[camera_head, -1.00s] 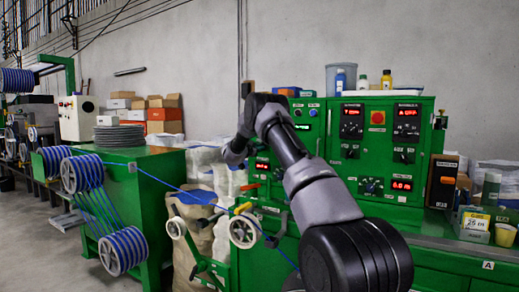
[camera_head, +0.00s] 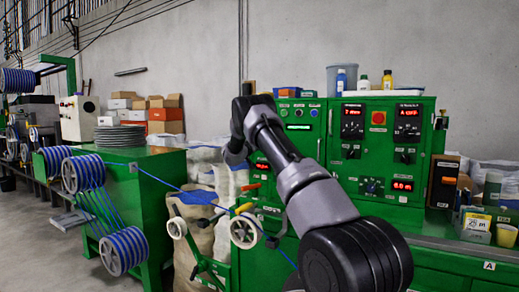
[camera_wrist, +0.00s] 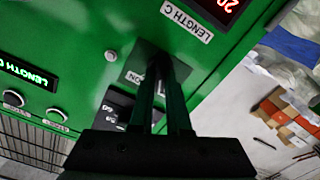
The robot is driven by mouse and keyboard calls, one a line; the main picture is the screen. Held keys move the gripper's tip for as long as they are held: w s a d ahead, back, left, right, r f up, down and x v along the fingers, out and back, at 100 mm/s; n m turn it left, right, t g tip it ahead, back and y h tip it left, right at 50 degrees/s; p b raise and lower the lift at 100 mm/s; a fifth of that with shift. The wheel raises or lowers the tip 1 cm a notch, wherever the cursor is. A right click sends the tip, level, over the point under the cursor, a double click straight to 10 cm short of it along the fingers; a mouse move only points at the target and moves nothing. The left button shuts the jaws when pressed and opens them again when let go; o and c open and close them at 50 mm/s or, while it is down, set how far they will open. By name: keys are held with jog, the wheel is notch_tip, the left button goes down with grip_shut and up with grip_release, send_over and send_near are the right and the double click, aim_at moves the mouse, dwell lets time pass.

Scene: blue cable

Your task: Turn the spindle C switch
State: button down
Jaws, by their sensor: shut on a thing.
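In the wrist view, my gripper (camera_wrist: 163,75) has its two dark fingers close together at the green panel face. The fingers are shut on a small dark switch, most of which they hide. A dark plate lies behind the fingertips, with a label reading "ON" (camera_wrist: 133,77) beside it. A "LENGTH C" label (camera_wrist: 186,20) and a red-digit display (camera_wrist: 222,8) are close by. In the head view, my arm reaches to the left part of the green control cabinet (camera_head: 335,185); my fingers and the switch are hidden there.
A round button (camera_wrist: 110,56) and a lit green display (camera_wrist: 28,74) are near my gripper. In the head view, a blue cable (camera_head: 155,176) runs from the spools (camera_head: 85,173) past guide wheels (camera_head: 243,232) left of the cabinet. Boxes and sacks stand behind.

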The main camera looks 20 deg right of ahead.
jog(key=shift+f+n, duration=0.1)
jog(key=shift+n, duration=0.4)
jog(key=c, duration=0.9)
grip_release()
jog(key=shift+a, duration=0.1)
jog(key=v, duration=1)
jog(key=shift+s+a, duration=0.25)
jog(key=shift+s, duration=0.05)
